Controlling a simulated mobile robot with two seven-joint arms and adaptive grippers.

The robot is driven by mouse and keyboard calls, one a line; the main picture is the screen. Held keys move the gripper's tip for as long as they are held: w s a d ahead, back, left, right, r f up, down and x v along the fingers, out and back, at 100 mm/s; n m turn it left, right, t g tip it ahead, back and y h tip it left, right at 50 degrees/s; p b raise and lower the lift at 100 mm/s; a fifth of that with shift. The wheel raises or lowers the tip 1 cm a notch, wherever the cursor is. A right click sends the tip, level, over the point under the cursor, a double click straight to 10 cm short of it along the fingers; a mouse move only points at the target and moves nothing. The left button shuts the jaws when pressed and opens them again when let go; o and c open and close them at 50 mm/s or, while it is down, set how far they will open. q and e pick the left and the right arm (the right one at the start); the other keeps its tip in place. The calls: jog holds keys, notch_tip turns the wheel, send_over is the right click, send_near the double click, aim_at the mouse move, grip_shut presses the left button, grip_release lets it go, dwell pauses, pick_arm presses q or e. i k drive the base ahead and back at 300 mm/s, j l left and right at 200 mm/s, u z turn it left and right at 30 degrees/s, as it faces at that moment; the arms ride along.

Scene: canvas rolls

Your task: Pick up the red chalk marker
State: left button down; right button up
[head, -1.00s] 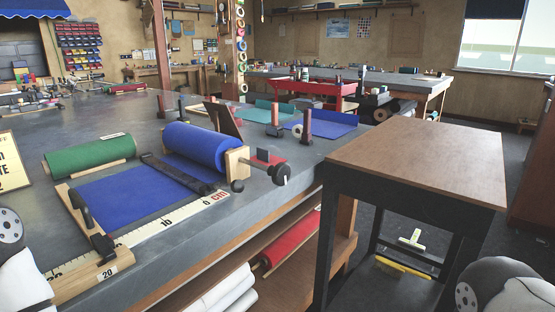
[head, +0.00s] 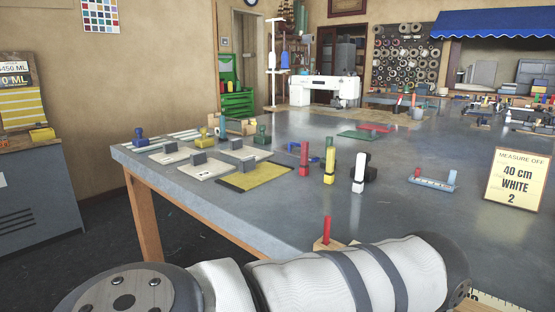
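A red upright marker (head: 304,158), which looks like the red chalk marker, stands on the grey table (head: 290,205). It is at the left end of a short row with a yellow marker (head: 329,166) and a white marker (head: 358,173). A second red peg (head: 326,229) rises from a wooden block nearer to me, its lower part partly hidden by my arm. My arm lies across the bottom of the head view, in front of the table's near edge. Neither gripper's fingers show.
A blue tray (head: 432,183) and a sign reading "40 cm WHITE 2" (head: 516,179) stand to the right.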

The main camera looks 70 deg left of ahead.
aim_at(304, 169)
jog(key=u, duration=2)
